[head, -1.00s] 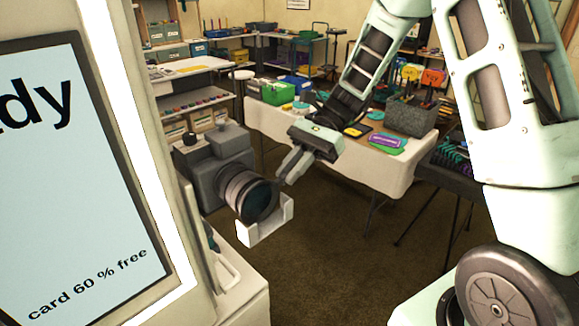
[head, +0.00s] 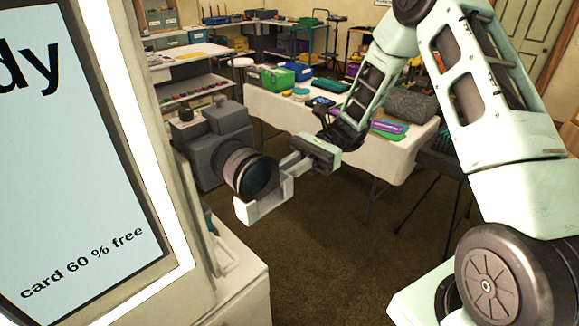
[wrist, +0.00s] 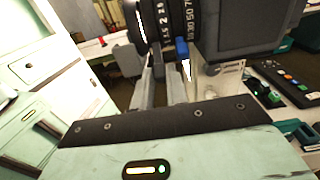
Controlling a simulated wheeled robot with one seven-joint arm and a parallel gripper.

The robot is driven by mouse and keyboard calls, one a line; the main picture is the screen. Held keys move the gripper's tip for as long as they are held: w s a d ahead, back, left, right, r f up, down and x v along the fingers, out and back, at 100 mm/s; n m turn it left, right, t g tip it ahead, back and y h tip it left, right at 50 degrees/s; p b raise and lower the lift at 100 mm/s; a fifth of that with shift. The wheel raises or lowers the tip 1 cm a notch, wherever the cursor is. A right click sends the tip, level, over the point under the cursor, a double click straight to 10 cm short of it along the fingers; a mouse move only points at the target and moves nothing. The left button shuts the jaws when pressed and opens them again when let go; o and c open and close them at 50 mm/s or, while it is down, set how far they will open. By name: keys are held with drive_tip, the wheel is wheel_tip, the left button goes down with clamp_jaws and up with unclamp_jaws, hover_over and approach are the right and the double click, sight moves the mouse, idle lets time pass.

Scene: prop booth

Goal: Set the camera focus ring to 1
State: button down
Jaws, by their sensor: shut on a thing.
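The large grey camera (head: 215,140) stands left of centre in the head view, its lens (head: 243,170) facing front right. In the wrist view the dark focus ring (wrist: 166,18) carries white numerals, among them 1.5, 2 and 2.8. A blue piece (wrist: 182,48) sits at its lower edge. My gripper (head: 287,168) reaches from the right to the lens. Its two fingers (wrist: 161,68) point up under the ring in the wrist view and are shut on part of it; the contact itself is partly hidden. I cannot tell which numeral is set.
A pale bracket (head: 262,207) stands beneath the lens front. A big screen (head: 80,140) fills the left of the head view. A table with a white cloth (head: 385,168) and several props lies behind my arm. The carpet (head: 320,270) in front is clear.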

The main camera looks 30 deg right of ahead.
drive_tip(key=c, duration=1.4)
unclamp_jaws()
drive_tip(key=b+v, duration=0.5)
drive_tip(key=v, duration=1.2)
drive_tip(key=shift+d, duration=0.25)
drive_tip(key=shift+a+r, duration=0.1)
